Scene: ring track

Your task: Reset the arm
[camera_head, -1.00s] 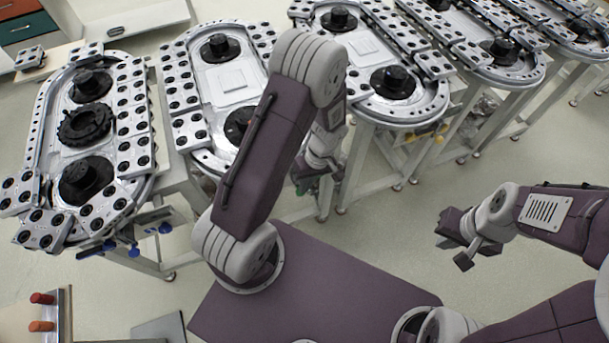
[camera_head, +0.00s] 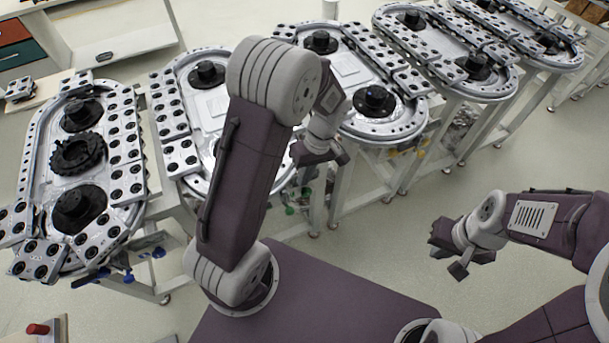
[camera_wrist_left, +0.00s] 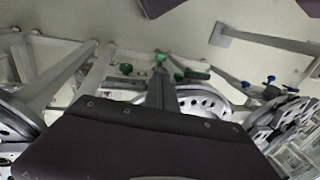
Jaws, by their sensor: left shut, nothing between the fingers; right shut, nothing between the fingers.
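My left arm rises from my base at the middle of the head view and bends over, with its left gripper (camera_head: 321,155) in front of the ring-track tables. The left gripper is shut and holds nothing. In the left wrist view the dark gripper body (camera_wrist_left: 150,140) fills the lower middle, with green knobs and table legs beyond it. My right gripper (camera_head: 455,250) is on the right of the head view, over open floor. It is shut and empty. Part of the left forearm is hidden behind the upper arm.
Several ring-track tables stand in a row; the leftmost (camera_head: 108,172) carries a black toothed ring (camera_head: 80,153) between two black hubs. A second track (camera_head: 210,103) is partly behind my left arm. A red-handled item (camera_head: 38,329) shows at the bottom left.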

